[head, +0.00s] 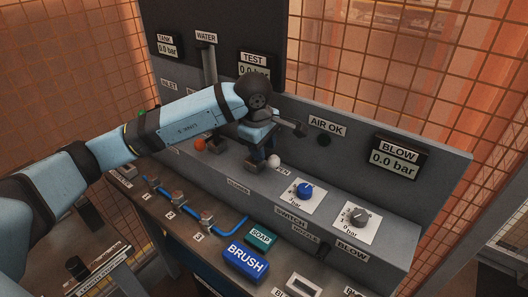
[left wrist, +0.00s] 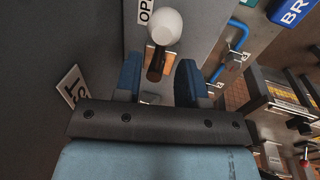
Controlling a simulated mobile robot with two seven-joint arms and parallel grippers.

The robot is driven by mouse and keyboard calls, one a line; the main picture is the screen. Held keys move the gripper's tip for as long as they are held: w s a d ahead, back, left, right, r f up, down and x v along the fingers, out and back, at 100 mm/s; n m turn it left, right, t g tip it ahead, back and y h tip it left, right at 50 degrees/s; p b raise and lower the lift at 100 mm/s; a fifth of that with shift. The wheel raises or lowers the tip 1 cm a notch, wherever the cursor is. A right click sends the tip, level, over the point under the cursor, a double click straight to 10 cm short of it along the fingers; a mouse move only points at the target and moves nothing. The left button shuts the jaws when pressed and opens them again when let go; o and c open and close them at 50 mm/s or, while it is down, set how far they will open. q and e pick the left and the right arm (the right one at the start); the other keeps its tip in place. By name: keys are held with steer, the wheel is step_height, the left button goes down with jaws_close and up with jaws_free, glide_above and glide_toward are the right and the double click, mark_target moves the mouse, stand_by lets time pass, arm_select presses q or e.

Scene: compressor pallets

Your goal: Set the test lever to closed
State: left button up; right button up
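A lever with a white round knob (head: 274,161) stands on the ledge of the grey panel, below the TEST display (head: 254,72) and beside a partly covered label ending in "EN" (head: 284,171). In the left wrist view the white knob (left wrist: 163,27) sits on a dark stem, near a cut-off label reading "OP" (left wrist: 145,12). My left gripper (head: 266,160) is at this lever. Its two blue fingers (left wrist: 158,78) are apart, with the stem between or just beyond them and a gap on either side. The lever's base is hidden. My right gripper is out of view.
An orange knob (head: 200,145) is left, partly behind my arm. A blue dial (head: 305,191) and a grey dial (head: 358,216) are to the right. BRUSH (head: 245,260) and SOAP (head: 261,237) blocks and blue hoses lie on the lower shelf. Mesh fencing stands behind.

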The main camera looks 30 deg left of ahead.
arm_select(q)
steer(key=shift+w+f, duration=0.2)
steer(key=shift+f, duration=0.8)
jaws_close()
steer(key=shift+f, duration=0.1)
